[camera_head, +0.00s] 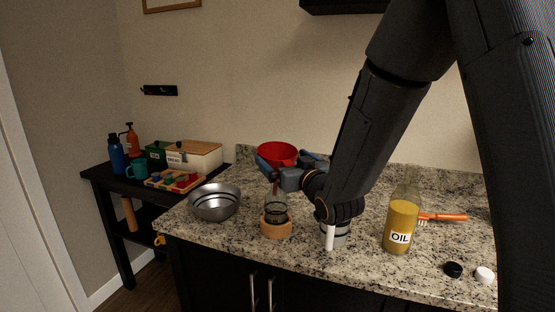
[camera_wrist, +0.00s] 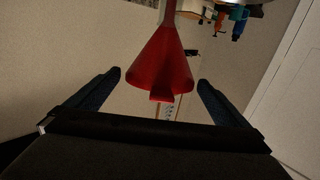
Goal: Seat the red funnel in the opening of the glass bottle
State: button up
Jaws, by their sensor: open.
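The red funnel (camera_head: 278,153) is upright with its wide mouth up, above a small clear glass bottle (camera_head: 276,212) in the head view. Its spout points down at the bottle's neck and appears to be in it; my gripper partly hides this junction. The bottle stands in a round wooden base (camera_head: 276,228) on the counter. My gripper (camera_head: 290,167) is open beside the funnel. In the wrist view the funnel (camera_wrist: 160,65) lies between the two spread fingers, with a visible gap on each side. Its spout runs out near the top edge, beside something pale.
A metal bowl (camera_head: 215,202) stands left of the bottle. A black cap (camera_head: 453,269) and a white cap (camera_head: 484,275) lie near the front. A dark side table (camera_head: 112,180) holds boxes and bottles.

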aim_at(279, 154)
jog(key=shift+p+x, duration=0.75)
jog(key=shift+x, duration=1.05)
jog(key=shift+r, duration=0.1)
jog(key=shift+c, duration=0.3)
jog(key=c, duration=0.8)
jog(key=shift+c, duration=0.2)
